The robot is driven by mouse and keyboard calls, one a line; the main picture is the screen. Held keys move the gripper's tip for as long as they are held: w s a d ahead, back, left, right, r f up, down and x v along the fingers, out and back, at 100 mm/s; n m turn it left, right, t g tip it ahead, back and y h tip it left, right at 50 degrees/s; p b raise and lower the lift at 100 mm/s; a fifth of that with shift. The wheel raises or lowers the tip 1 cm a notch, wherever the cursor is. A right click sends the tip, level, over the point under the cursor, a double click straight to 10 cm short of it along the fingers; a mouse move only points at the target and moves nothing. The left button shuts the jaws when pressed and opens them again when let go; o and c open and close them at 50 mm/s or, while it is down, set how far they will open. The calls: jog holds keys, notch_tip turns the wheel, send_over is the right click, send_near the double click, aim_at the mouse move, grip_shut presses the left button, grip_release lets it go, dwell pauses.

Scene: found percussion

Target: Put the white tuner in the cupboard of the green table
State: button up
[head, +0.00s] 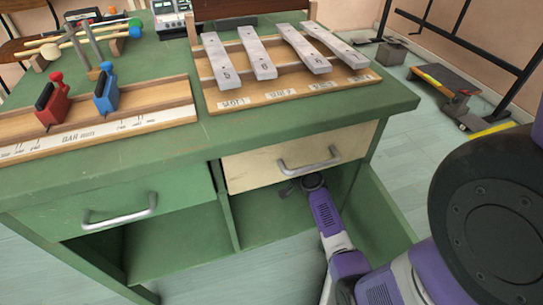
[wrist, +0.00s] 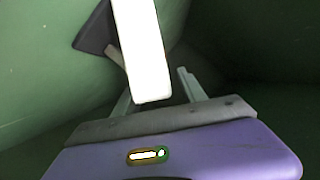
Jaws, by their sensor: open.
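The green table (head: 150,163) has an open cupboard compartment (head: 262,222) under its cream drawer (head: 255,168). A green door panel (head: 385,215) stands swung out at its right. My gripper (head: 292,187) reaches into this compartment below the cream drawer. In the wrist view, a white slab-like thing, apparently the white tuner (wrist: 146,50), stands tilted between the spread fingers of my gripper (wrist: 148,65). The jaws are open. A dark piece (wrist: 93,30) shows behind its left side. I cannot tell whether the tuner touches a finger. The tuner is hidden in the head view.
The tabletop carries grey metal bars on a wooden rack (head: 285,95), red (head: 52,103) and blue (head: 106,92) clips on a wooden board, mallets (head: 75,35) and a small device (head: 172,16). A divider (head: 227,205) bounds the compartment on the left. A pedal-like object (head: 450,90) lies on the floor.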

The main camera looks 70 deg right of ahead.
jog(key=p+v, duration=0.2)
jog(key=v, duration=0.5)
jog(key=shift+s+r, duration=0.2)
jog(key=shift+r, duration=0.05)
jog(key=shift+a, duration=0.15)
